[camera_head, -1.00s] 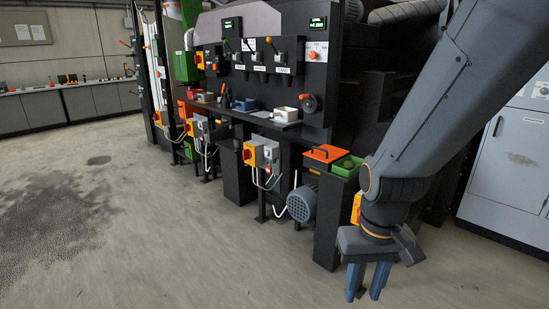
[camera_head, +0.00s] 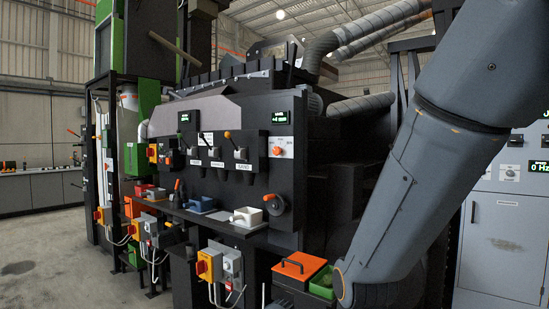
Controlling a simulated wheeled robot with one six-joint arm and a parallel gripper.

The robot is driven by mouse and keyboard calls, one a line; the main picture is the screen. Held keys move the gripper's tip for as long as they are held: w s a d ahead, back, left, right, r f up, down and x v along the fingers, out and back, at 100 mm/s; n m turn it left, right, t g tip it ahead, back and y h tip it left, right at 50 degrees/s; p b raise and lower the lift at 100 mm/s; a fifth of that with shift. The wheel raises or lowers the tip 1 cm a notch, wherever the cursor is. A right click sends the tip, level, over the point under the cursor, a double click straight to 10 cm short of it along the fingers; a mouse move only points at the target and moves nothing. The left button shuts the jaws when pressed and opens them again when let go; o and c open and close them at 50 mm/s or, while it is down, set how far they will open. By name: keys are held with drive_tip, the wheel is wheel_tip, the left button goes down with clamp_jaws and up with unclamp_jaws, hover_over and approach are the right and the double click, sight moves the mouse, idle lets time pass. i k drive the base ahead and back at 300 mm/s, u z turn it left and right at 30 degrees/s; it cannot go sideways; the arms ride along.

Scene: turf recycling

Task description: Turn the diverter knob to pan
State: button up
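An orange knob (camera_head: 278,151) sits on a white plate on the upright black panel of the machine, just below a small green-lit display (camera_head: 280,117). It looks like the diverter knob, but the marks on its plate are too small to read, so I cannot tell its setting. My arm comes down from the upper right to a joint at the bottom right, well to the right of the knob. My gripper is below the picture, out of view.
Levers (camera_head: 237,145) stand left of the knob. Below are a dark handwheel (camera_head: 275,206) and a shelf with a white scoop-like container (camera_head: 244,217). An orange-lidded box (camera_head: 298,268) and green bin (camera_head: 322,283) stand beside my arm. Open floor (camera_head: 50,250) lies left.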

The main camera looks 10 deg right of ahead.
sight(276, 150)
drive_tip(key=u, duration=0.35)
drive_tip(key=i, duration=1.4)
drive_tip(key=u, duration=0.15)
